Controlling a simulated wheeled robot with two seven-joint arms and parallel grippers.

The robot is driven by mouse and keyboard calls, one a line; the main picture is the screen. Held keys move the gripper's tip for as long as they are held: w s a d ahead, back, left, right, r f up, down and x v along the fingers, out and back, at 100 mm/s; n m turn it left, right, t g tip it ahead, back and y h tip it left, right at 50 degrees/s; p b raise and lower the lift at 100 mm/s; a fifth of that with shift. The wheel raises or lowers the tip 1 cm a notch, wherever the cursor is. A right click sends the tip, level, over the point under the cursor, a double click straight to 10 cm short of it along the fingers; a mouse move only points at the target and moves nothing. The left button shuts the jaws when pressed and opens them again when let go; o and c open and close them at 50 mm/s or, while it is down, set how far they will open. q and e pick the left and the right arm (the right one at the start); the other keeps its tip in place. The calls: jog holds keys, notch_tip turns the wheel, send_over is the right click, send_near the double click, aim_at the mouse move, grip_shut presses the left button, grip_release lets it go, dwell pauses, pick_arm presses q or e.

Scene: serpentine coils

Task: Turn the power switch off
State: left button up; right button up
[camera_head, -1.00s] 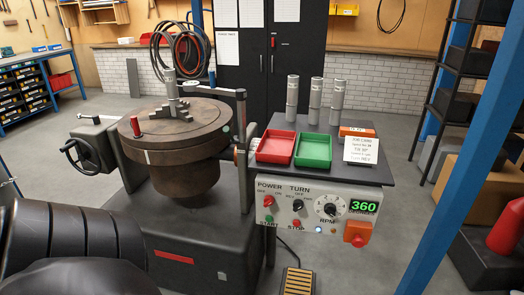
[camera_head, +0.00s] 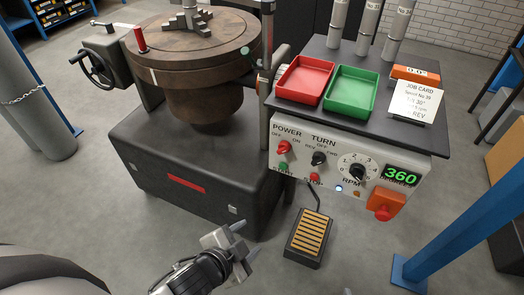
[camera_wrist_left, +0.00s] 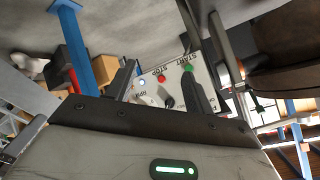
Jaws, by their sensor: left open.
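The power switch (camera_head: 284,147) is a red knob under the POWER label, at the upper left of the white control panel (camera_head: 335,205); OFF is printed on its left and ON on its right. I cannot tell surely which way it points. My left gripper (camera_head: 243,240) is open and empty, below and left of the panel, clear of the switch. In the left wrist view the panel (camera_wrist_left: 150,92) shows upside down between the open fingers (camera_wrist_left: 158,90); the power switch is not visible there, and one finger covers part of the panel. My right gripper is not in view.
The black TURN knob (camera_head: 319,158), green START button (camera_head: 283,167), red STOP button (camera_head: 315,177) and RPM dial (camera_head: 356,171) are close by. A red emergency button (camera_head: 383,213) sits at right. The machine base (camera_head: 190,165) stands left, a foot pedal (camera_head: 308,238) below.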

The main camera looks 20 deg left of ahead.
pick_arm(q)
jog(key=w+m+t+y+b, duration=0.1)
jog(key=w+m+t+b, duration=0.25)
jog(key=m, duration=0.55)
jog(key=m+t+b, duration=0.4)
jog(key=m, duration=0.5)
send_near(280, 151)
jog(key=w, duration=0.3)
jog(key=w+p, duration=0.1)
jog(key=w, duration=0.2)
jog(key=w+p, duration=0.1)
jog(key=w, duration=0.2)
jog(key=shift+d+r, duration=0.1)
jog(key=shift+d, duration=0.2)
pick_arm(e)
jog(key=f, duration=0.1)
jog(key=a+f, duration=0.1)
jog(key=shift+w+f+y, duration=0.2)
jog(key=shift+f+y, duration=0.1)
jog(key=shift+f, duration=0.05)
pick_arm(q)
jog(key=c, duration=1)
